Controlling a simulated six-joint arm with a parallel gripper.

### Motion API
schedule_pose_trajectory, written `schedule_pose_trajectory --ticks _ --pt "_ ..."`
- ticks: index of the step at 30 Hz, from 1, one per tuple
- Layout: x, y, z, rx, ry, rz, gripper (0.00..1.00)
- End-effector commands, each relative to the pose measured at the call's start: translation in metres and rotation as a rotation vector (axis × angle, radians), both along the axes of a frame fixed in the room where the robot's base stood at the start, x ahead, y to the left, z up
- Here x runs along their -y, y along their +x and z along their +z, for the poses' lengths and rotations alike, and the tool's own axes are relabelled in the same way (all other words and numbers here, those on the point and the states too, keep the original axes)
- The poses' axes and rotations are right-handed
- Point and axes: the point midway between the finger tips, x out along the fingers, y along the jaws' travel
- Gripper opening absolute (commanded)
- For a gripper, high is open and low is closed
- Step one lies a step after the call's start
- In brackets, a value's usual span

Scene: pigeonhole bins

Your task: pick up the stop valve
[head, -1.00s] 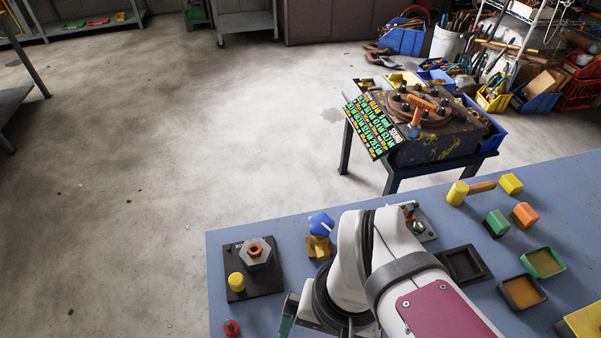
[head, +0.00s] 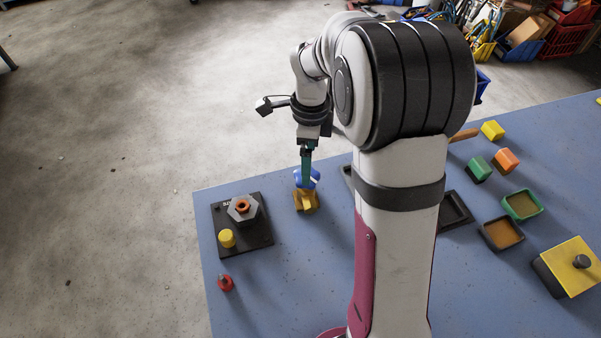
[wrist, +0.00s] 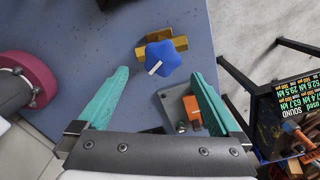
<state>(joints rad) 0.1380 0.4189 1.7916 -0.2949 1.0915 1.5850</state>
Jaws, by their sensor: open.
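The stop valve (head: 308,200) stands near the back edge of the blue table, with a brass body and a blue star-shaped handle. In the wrist view its blue handle (wrist: 163,60) has a white mark and lies just beyond my fingertips, about midway between them. The brass body shows behind the handle. My gripper (head: 306,178) points down over the valve, and its green fingers cover part of the handle in the head view. In the wrist view my gripper (wrist: 160,74) is open, with nothing between its fingers. Whether a finger touches the handle I cannot tell.
Left of the valve is a black board (head: 262,238) with a hex nut and yellow cylinder; a red piece (head: 226,283) lies below. A grey plate with an orange part (wrist: 192,110) sits near the valve. Blocks and trays (head: 522,205) are at right.

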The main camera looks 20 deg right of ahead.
Motion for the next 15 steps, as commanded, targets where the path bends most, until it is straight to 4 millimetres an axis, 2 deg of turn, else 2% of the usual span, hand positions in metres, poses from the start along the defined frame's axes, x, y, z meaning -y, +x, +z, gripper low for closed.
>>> schedule_pose_trajectory --ticks 5,10,15 --pt "0.0 0.0 -0.025 -0.001 0.0 0.001 1.0" --pt "-0.002 0.003 -0.059 -0.003 0.0 0.002 1.0" --pt "-0.001 0.003 -0.074 -0.001 0.0 0.002 1.0"
